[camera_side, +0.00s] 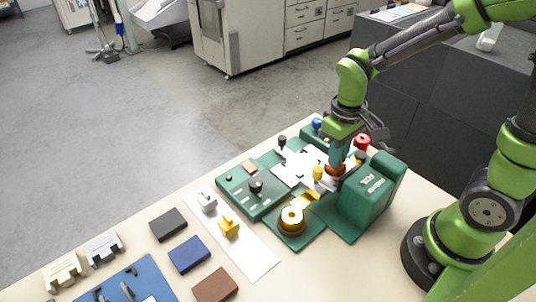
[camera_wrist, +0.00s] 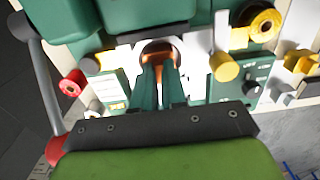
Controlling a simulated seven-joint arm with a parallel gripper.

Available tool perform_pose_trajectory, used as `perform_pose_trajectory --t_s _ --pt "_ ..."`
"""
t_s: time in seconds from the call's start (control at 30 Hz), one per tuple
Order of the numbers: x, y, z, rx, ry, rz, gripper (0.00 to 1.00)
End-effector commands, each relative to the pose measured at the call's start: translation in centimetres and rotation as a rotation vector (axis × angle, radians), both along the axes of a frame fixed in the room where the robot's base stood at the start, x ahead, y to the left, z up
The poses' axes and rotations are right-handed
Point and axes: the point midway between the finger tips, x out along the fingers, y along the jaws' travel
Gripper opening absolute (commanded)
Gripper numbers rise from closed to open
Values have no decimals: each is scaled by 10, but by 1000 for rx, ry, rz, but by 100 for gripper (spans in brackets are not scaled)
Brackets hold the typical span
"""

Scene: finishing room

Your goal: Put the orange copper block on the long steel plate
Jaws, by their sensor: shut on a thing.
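My gripper (camera_side: 336,162) points down over the green machine, its fingers close together around an orange copper piece (camera_side: 335,170). In the wrist view the fingertips (camera_wrist: 160,62) meet at this copper piece (camera_wrist: 158,47), which looks rounded and is partly hidden by the fingers. I cannot tell whether it touches what is under it. Bright silver-white plates (camera_side: 293,172) lie on the machine just left of my gripper. A long pale strip (camera_side: 253,254) lies on the table in front of the machine. I cannot tell for sure which is the long steel plate.
A yellow knob (camera_side: 318,172), a red knob (camera_side: 362,141) and a green housing (camera_side: 367,195) stand close around my gripper. A gold wheel (camera_side: 292,218) is nearer the front. Black, blue (camera_side: 189,254) and brown blocks lie at the left, beside a blue mat (camera_side: 133,290).

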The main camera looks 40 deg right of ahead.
Motion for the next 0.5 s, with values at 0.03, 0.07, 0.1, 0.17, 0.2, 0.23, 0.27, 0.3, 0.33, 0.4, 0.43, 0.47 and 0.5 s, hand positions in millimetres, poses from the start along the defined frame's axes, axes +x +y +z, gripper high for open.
perform_pose_trajectory --t_s 0.03,0.07,0.1,0.17,0.2,0.23,0.27,0.3,0.33,0.4,0.43,0.47,0.5 --pt "1 0 3 0 -3 0 0" --pt "1 0 5 0 -4 -1 0" --pt "1 0 8 0 -4 -1 0" --pt "1 0 13 1 -5 -1 0" --pt "1 0 16 1 -5 -1 0" --pt "1 0 18 1 -6 0 0" --pt "1 0 21 1 -5 0 0" --pt "1 0 24 0 -5 0 0" --pt "1 0 26 0 -4 0 0" --pt "1 0 32 0 -5 0 0" --pt "1 0 35 0 -5 -1 0" --pt "1 0 37 0 -5 0 0" --pt "1 0 40 0 -5 0 0"
